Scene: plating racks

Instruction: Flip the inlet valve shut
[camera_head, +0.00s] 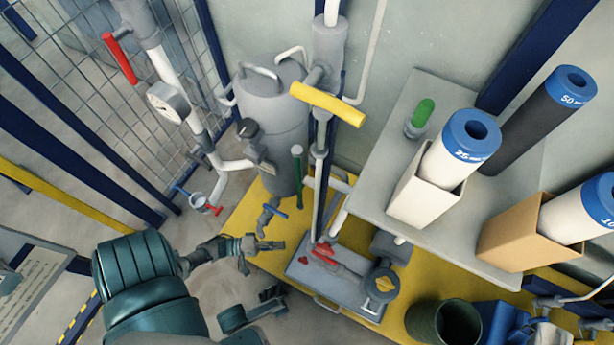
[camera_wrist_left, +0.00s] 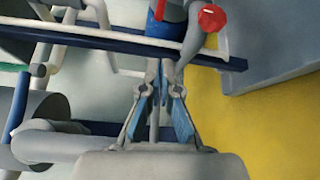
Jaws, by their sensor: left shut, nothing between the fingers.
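Several valve handles are in the head view, and I cannot tell by any label which is the inlet valve. A long yellow handle (camera_head: 328,103) sits across the upright pipe. A red lever (camera_head: 120,58) is at upper left, a green handle (camera_head: 297,165) stands by the tank, and a small blue handle (camera_head: 275,211) is below it. A red handle (camera_head: 333,262) lies over the grey base unit. My left gripper (camera_head: 272,244) is shut and empty, below the blue handle and left of the base unit. In the wrist view its fingers (camera_wrist_left: 160,95) point towards pipework, near a red knob (camera_wrist_left: 212,17).
A grey tank (camera_head: 272,130) stands at the back, with a gauge (camera_head: 168,102) left of it. A shelf (camera_head: 400,160) holds tall blue-capped cylinders at right. A dark green bin (camera_head: 447,325) stands at the front. A mesh fence (camera_head: 90,90) closes the left side.

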